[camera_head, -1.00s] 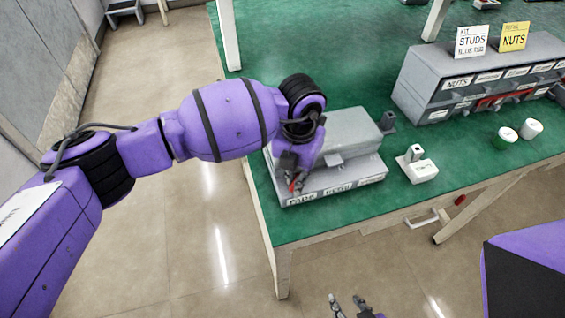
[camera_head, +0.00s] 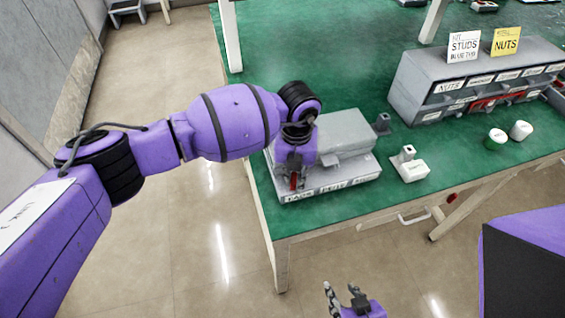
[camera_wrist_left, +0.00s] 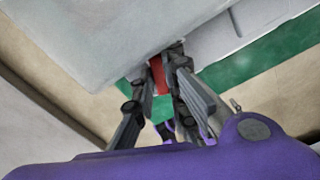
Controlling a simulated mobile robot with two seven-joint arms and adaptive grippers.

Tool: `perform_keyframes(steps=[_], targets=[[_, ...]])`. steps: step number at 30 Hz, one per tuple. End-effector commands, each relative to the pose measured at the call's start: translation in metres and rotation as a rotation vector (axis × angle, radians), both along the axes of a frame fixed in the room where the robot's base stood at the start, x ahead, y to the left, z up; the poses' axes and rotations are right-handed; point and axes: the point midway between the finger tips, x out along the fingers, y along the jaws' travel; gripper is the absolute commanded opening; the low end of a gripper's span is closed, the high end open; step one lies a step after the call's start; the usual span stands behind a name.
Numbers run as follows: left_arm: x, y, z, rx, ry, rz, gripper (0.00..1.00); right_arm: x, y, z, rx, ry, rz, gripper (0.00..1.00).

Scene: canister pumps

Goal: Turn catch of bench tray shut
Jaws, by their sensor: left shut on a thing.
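The grey bench tray (camera_head: 345,176) sits near the left front corner of the green bench, with labels along its front edge. The red catch (camera_head: 294,181) is at the tray's left front part and looks about upright in the head view. My left gripper (camera_head: 291,184) reaches down over this part and is shut on the catch, hiding some of it. In the left wrist view, the red catch (camera_wrist_left: 158,74) shows between the fingers (camera_wrist_left: 160,88), against the pale tray. My right gripper (camera_head: 343,294) is empty, fingers apart, in front of the bench at the bottom.
A small white-topped block (camera_head: 411,169) stands right of the tray. Two small cups (camera_head: 508,135) are further right. A grey drawer unit (camera_head: 470,80) with STUDS and NUTS cards stands at the back right. Green bench top (camera_head: 310,50) is free behind the tray.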

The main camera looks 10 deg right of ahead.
Motion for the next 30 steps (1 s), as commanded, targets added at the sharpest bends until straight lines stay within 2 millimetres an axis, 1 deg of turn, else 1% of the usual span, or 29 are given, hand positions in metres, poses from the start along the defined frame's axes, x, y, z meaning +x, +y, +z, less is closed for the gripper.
perform_keyframes(steps=[3,4,6,12,14,17,20,30], targets=[[0.001,0.0,0.002,-0.001,-0.004,0.0,0.0,0.0,0.0,0.0,0.0,0.0,0.0,0.4],[0.001,0.0,0.002,-0.001,-0.004,0.0,0.14,0.0,0.0,0.0,0.0,0.0,0.0,0.4],[0.001,0.0,0.001,-0.001,-0.004,0.0,0.2,0.0,0.0,0.0,0.001,0.0,-0.001,0.4],[0.001,0.0,0.001,-0.001,-0.002,-0.001,0.2,0.0,0.001,0.0,0.003,-0.002,-0.004,0.4],[0.001,0.0,0.001,-0.001,-0.002,-0.001,0.2,-0.003,0.001,0.0,0.004,0.002,-0.009,0.4],[0.001,0.0,0.005,-0.001,-0.003,-0.001,0.2,-0.004,0.0,-0.001,0.003,0.004,-0.009,0.4],[0.002,-0.001,0.017,-0.003,-0.004,-0.001,0.2,-0.003,0.0,0.0,0.002,0.003,-0.008,0.4],[0.002,0.0,0.088,-0.002,-0.007,-0.001,0.2,-0.002,0.0,0.0,0.002,0.002,-0.007,0.4]])
